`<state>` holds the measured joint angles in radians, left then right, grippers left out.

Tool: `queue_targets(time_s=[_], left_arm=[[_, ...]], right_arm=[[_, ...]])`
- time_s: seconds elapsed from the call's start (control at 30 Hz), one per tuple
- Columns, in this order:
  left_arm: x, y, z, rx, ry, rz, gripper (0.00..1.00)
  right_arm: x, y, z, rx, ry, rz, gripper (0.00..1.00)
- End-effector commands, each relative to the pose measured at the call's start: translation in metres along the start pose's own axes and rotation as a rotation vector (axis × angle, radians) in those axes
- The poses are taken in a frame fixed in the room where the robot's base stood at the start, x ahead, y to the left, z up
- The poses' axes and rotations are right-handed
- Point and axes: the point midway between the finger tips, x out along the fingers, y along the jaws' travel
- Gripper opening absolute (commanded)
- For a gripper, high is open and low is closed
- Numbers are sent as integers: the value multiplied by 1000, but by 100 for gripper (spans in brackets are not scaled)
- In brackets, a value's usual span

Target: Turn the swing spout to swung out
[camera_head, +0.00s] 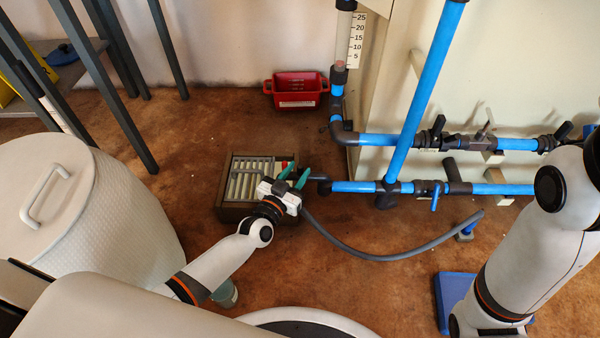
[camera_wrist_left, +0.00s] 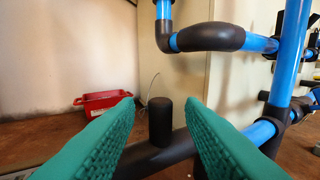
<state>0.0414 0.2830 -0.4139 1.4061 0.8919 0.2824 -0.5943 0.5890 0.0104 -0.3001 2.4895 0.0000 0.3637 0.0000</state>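The part I take for the swing spout is a dark pipe piece (camera_head: 319,179) at the left end of the lower blue pipe in the head view. In the left wrist view a black upright stub (camera_wrist_left: 160,122) rises from a black level pipe (camera_wrist_left: 146,160). My left gripper (camera_head: 294,177) is just left of that dark piece. Its green fingers (camera_wrist_left: 160,104) are open, with the stub showing in the gap between and beyond them. I cannot tell whether they touch it. My right arm shows at the right of the head view; its gripper is out of frame.
A grey hose (camera_head: 385,258) curves over the brown floor. A crate of pale tubes (camera_head: 232,213) stands under the left gripper. A red bin (camera_head: 297,102) sits by the wall. Blue pipes (camera_head: 425,80) with valves fill the right. A lidded white drum (camera_head: 120,235) stands left.

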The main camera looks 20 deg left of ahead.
Motion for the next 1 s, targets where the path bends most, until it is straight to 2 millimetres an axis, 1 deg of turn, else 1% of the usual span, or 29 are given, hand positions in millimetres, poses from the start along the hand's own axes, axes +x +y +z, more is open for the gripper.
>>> queue_targets(time_s=[0.03,0.1,0.2,0.5,0.57,0.6,0.73,1.0], left_arm=[[8,0,-3,-1,-1,1,36],[14,0,-2,-1,-1,1,36],[20,0,-1,-1,1,0,36],[22,0,0,0,1,0,36],[22,0,0,0,1,0,27],[22,0,0,0,1,0,21],[22,0,0,0,1,0,0],[21,0,0,0,1,1,0]], right_arm=[[-1,1,4,-2,-14,4,36],[2,2,7,-3,-21,8,36],[4,3,9,-4,-29,11,36],[6,3,9,-4,-31,12,36],[6,3,9,-4,-31,12,36],[6,3,9,-4,-31,12,36],[5,3,9,-4,-31,12,36],[6,3,9,-4,-31,12,36]])
